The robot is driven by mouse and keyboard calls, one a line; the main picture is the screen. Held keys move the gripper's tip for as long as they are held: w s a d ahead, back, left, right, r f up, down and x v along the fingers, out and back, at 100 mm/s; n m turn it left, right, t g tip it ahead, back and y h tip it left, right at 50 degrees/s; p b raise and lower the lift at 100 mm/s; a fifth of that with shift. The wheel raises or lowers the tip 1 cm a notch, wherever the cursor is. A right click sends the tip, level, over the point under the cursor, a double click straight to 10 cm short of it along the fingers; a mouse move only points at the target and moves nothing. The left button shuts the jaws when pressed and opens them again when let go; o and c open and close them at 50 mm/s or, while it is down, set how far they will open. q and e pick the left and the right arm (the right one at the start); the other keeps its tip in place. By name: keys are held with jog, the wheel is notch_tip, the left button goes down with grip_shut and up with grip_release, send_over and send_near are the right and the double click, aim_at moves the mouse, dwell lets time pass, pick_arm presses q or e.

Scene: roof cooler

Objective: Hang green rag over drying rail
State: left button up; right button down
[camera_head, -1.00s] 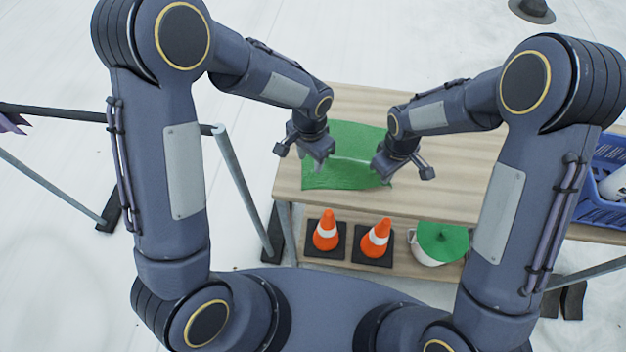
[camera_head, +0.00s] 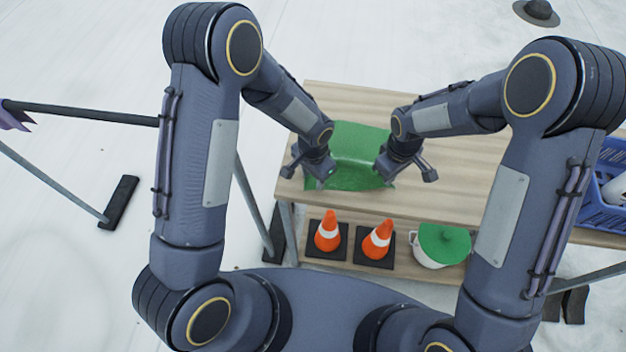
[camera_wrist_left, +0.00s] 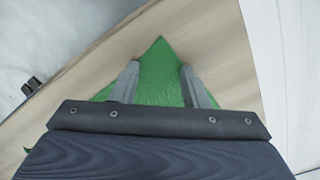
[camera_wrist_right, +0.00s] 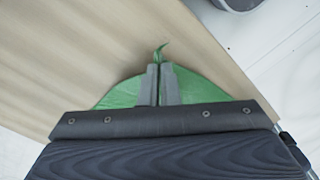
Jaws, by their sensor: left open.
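The green rag (camera_head: 362,142) lies on the wooden table, with a raised fold between my grippers. My left gripper (camera_head: 322,170) is open over the rag's near left part. In the left wrist view, a corner of the rag (camera_wrist_left: 158,65) shows between its spread fingers (camera_wrist_left: 162,85). My right gripper (camera_head: 384,174) is at the rag's near right part. In the right wrist view its fingers (camera_wrist_right: 161,82) are together, with a small tip of rag (camera_wrist_right: 160,50) sticking out beyond them. The dark drying rail (camera_head: 85,113) stands at left, its right end hidden behind my left arm.
A purple cloth (camera_head: 14,117) is at the rail's left end. Two orange cones (camera_head: 328,232) and a white pot with a green top (camera_head: 442,245) are on the lower shelf. A blue crate (camera_head: 608,185) is at right. The table (camera_head: 455,185) is clear right of the rag.

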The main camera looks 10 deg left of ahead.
pick_arm(q)
jog(key=shift+f, duration=0.1)
grip_shut()
dwell(0.4)
jog(key=shift+r, duration=2.55)
